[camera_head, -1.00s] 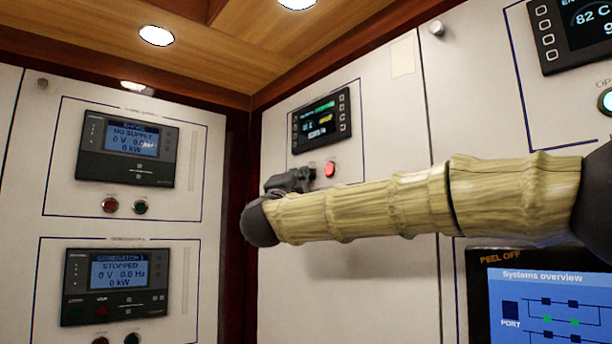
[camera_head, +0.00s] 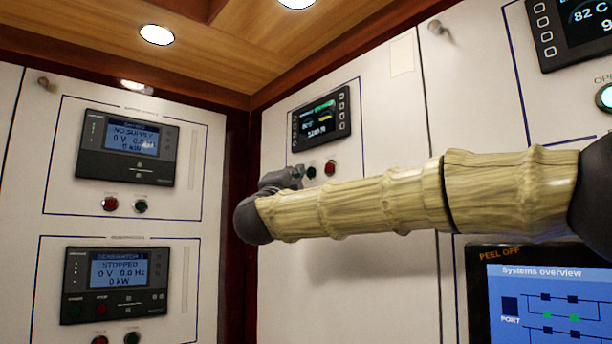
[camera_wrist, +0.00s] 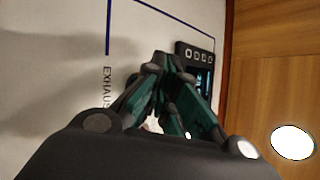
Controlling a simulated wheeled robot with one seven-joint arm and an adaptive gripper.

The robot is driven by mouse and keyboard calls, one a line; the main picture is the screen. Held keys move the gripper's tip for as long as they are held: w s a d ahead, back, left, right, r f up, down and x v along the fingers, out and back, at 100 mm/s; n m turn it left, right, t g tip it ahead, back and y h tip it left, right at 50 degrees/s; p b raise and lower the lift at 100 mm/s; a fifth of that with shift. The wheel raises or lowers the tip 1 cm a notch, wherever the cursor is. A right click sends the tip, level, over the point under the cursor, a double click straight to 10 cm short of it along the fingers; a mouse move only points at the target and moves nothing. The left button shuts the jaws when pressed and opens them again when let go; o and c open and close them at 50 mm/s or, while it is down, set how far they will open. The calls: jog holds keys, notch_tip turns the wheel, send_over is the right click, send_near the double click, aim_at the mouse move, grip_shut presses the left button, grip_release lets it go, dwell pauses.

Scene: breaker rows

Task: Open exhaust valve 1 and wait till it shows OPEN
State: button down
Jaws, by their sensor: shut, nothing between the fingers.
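The exhaust panel's small black display (camera_head: 321,121) is on the wall right of the corner. It shows a green bar and yellow and white text too small to read. Below it are a dark green button (camera_head: 311,172) and a dull red button (camera_head: 330,168). My gripper (camera_head: 297,176) is shut and empty, just left of the green button and seemingly a little apart from it. In the wrist view my shut fingers (camera_wrist: 165,62) hide the buttons. The display (camera_wrist: 199,70) shows partly behind them, with a cut-off label, "EXHAUS" (camera_wrist: 107,88).
Generator panels (camera_head: 118,285) with red and green buttons fill the left wall. A systems overview screen (camera_head: 545,300) is at the lower right. Another display (camera_head: 580,30) with a lit button (camera_head: 605,97) is at the upper right. My arm crosses in front of the right wall.

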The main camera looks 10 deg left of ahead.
jog(key=shift+s, duration=0.1)
dwell(0.3)
jog(key=s+a, duration=0.1)
jog(key=s, duration=0.1)
jog(key=s+a+b, duration=0.1)
jog(key=s+a, duration=0.1)
jog(key=shift+a, duration=0.1)
dwell(0.4)
jog(key=shift+w, duration=0.1)
dwell(0.5)
